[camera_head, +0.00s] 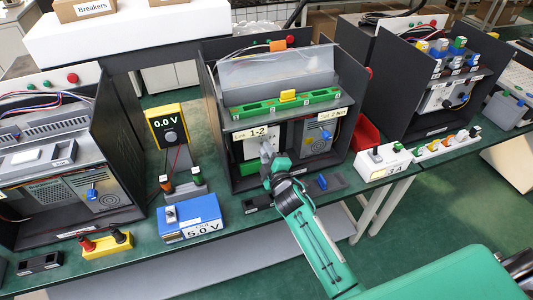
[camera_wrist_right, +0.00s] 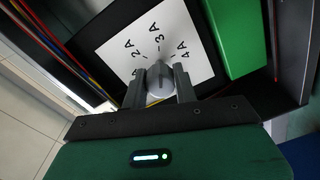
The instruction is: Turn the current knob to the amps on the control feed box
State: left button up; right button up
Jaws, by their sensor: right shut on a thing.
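A grey knob (camera_wrist_right: 160,80) sits on a white dial plate (camera_wrist_right: 178,32) marked 2A, 3A and 4A, with another mark partly hidden at the left. My right gripper (camera_wrist_right: 160,88) is shut on the knob, one finger on each side. I cannot tell for certain which mark the knob points to. In the head view my right gripper (camera_head: 267,156) reaches into the middle black box (camera_head: 222,150), in front of a white panel (camera_head: 240,152). The knob is hidden there by the gripper. A white box (camera_head: 384,162) to the right bears a "3 A" label. My left gripper is not in view.
A green rail (camera_head: 265,107) crosses the middle box above the gripper. A blue unit (camera_head: 190,217) and a yellow meter (camera_head: 167,127) stand to its left, a red bin (camera_head: 365,131) to its right. Similar black boxes stand at both sides.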

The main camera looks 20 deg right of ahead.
jog(key=o, duration=1)
jog(key=shift+s, duration=0.1)
jog(key=s+b, duration=0.1)
jog(key=s, duration=0.8)
jog(key=s+b, duration=0.1)
jog(key=s, duration=0.3)
jog(key=shift+s+d+r+b, duration=0.2)
jog(key=shift+s+d+b, duration=0.15)
